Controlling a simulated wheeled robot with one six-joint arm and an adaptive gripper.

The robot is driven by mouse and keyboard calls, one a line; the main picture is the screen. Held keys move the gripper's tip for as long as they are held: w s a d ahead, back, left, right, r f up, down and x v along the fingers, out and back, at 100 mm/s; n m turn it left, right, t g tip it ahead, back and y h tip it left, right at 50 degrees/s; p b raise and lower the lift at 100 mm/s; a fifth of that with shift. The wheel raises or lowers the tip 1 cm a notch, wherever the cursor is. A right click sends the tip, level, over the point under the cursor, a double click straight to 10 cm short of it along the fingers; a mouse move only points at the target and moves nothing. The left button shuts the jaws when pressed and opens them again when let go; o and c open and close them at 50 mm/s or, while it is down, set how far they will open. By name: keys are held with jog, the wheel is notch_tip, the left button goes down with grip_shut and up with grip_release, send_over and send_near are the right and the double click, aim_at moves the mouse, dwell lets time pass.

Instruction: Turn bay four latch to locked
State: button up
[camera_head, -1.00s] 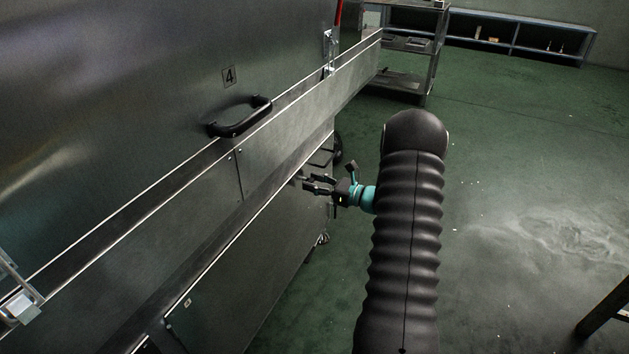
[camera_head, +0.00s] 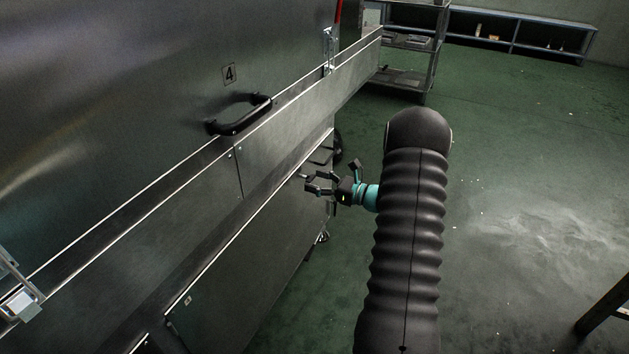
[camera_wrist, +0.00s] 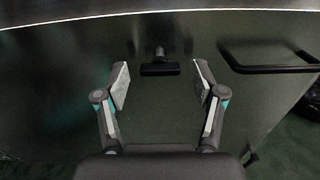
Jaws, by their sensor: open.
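The latch (camera_wrist: 160,67) shows in the wrist view as a dark T-shaped handle on the lower panel, its bar lying crosswise in the picture. My gripper (camera_wrist: 161,85) is open, with one finger on each side of the latch and a gap to both. In the head view my gripper (camera_head: 312,182) is beside the lower panel, under the ledge. The latch is too small to make out clearly there, at the fingertips. A plate marked 4 (camera_head: 229,74) is on the large upper door above.
A black bar handle (camera_wrist: 268,57) sticks out to the right of the latch in the wrist view. A metal ledge (camera_head: 200,185) runs above the lower panel. Another black handle (camera_head: 240,118) is on the upper door. The green floor (camera_head: 510,180) at right is mostly clear.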

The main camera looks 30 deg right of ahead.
jog(key=v, duration=1.1)
